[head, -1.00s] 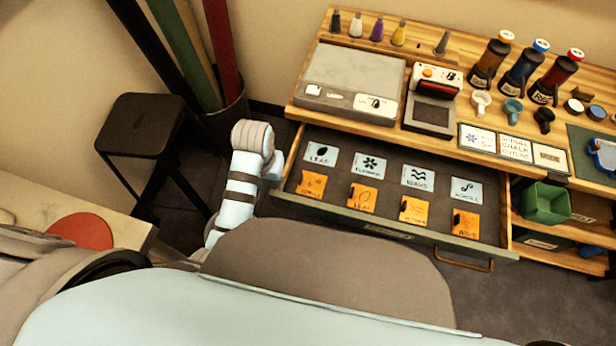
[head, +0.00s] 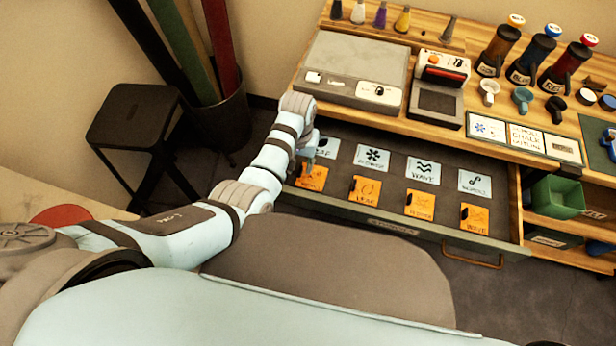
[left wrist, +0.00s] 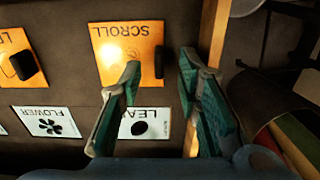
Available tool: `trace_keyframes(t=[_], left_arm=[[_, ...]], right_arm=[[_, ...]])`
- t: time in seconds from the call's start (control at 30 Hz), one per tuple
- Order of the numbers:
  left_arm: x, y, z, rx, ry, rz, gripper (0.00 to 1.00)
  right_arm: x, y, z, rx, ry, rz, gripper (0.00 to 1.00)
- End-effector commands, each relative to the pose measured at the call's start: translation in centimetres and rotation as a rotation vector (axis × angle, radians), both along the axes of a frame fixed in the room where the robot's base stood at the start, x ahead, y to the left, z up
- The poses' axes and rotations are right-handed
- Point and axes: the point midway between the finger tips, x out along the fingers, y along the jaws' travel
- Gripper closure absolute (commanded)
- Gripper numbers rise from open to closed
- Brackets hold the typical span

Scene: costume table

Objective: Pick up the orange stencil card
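Several orange stencil cards lie in a row in the open drawer, each with a dark knob. The leftmost orange card (head: 313,178) is nearest my left gripper. In the left wrist view this orange card (left wrist: 113,48) reads SCROLL, and its dark knob (left wrist: 159,62) shows between the fingertips. My left gripper (left wrist: 160,66) is open and empty, with its fingers on either side of the knob; I cannot tell its height above the card. In the head view my left gripper (head: 305,160) is small and partly hidden by its wrist. My right gripper is not in view.
White printed cards (head: 373,159) lie behind the orange ones, and the gripper partly covers the LEAF one. The drawer front (head: 392,226) and the wooden worktop (head: 400,119) bound the drawer. A black stool (head: 135,122) and a bin with rolls (head: 222,125) stand left.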

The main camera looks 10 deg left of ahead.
Motion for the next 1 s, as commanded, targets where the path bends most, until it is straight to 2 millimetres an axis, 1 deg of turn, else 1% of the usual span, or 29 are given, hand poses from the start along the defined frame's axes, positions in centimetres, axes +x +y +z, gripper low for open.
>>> trace_keyframes(t=[0.03,0.1,0.27,0.3,0.37,0.4,0.5,0.83,0.87,0.93,1.0], left_arm=[[-0.1,-0.1,-1.2,-0.001,0.002,-0.001,0.69],[-0.1,-0.1,-1.6,-0.001,0.001,-0.001,0.69],[0.0,-0.1,-1.5,-0.002,0.000,0.000,0.69],[0.0,-0.1,-1.4,-0.002,0.000,0.000,0.71],[0.0,-0.1,-1.4,-0.002,0.000,0.000,0.80],[0.0,-0.1,-1.4,-0.002,0.000,0.000,0.87],[0.0,-0.1,-1.4,-0.002,0.000,0.000,1.00],[0.0,-0.1,-1.3,-0.002,-0.001,0.000,1.00],[0.0,-0.1,-1.1,-0.002,-0.001,0.000,1.00],[0.0,-0.1,0.0,-0.002,-0.003,0.000,1.00],[0.1,-0.2,1.8,-0.003,-0.004,0.000,1.00]], right_arm=[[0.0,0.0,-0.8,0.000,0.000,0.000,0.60],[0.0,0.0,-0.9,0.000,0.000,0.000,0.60],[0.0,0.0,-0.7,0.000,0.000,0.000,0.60],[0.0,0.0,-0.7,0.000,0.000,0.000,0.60],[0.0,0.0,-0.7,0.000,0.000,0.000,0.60],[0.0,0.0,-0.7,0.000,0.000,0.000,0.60],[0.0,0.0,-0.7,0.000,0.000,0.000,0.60],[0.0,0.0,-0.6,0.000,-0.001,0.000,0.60],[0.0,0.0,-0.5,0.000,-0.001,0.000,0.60],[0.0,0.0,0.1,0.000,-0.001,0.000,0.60],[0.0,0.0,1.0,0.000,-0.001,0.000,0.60]])
